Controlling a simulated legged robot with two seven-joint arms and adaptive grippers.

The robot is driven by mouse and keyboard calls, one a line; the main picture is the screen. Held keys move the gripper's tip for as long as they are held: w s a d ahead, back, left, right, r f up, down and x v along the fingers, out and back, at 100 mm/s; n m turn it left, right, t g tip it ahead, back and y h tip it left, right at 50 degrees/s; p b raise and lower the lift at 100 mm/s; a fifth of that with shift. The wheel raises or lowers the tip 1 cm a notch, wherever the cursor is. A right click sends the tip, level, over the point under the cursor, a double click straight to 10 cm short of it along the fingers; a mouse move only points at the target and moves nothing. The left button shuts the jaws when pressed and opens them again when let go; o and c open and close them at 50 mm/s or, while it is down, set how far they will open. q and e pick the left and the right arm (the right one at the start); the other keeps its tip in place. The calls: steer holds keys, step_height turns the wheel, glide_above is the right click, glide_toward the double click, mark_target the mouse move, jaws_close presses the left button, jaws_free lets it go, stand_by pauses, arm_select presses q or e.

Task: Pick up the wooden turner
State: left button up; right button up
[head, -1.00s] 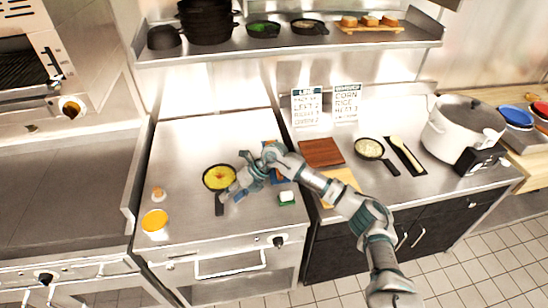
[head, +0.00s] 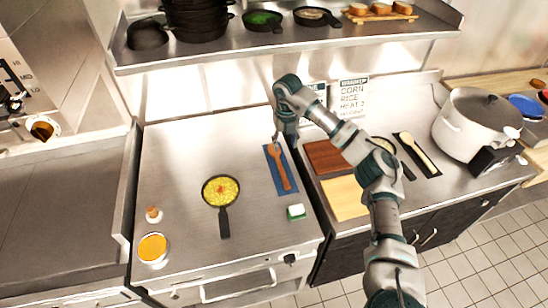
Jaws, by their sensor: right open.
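The wooden turner (head: 281,172) lies on a blue mat (head: 292,188) at the right side of the steel worktop, its length running away from me. My right gripper (head: 277,145) is open and points down at the far end of the turner. I cannot tell whether its fingertips touch the turner. The gripper and forearm are just beyond the mat's far edge and hide little of the turner. My left gripper is out of view.
A frying pan (head: 221,191) with yellow food is left of the mat. A green and white block (head: 296,212) sits just in front of it. Brown (head: 323,156) and pale (head: 345,196) boards lie right. An orange-filled bowl (head: 153,248) stands front left.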

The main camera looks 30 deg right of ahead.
step_height(320, 180, down, 5)
steer(key=s, duration=0.1)
glide_above(284, 175)
steer(key=f, duration=0.5)
steer(key=shift+s+a+f, duration=0.1)
steer(key=shift+a+f, duration=0.1)
steer(key=shift+f, duration=0.6)
steer(key=f+p, duration=0.1)
steer(key=f, duration=0.4)
steer(key=shift+d, duration=0.2)
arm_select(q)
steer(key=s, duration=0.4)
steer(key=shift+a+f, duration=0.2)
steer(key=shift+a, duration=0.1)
arm_select(e)
jaws_close()
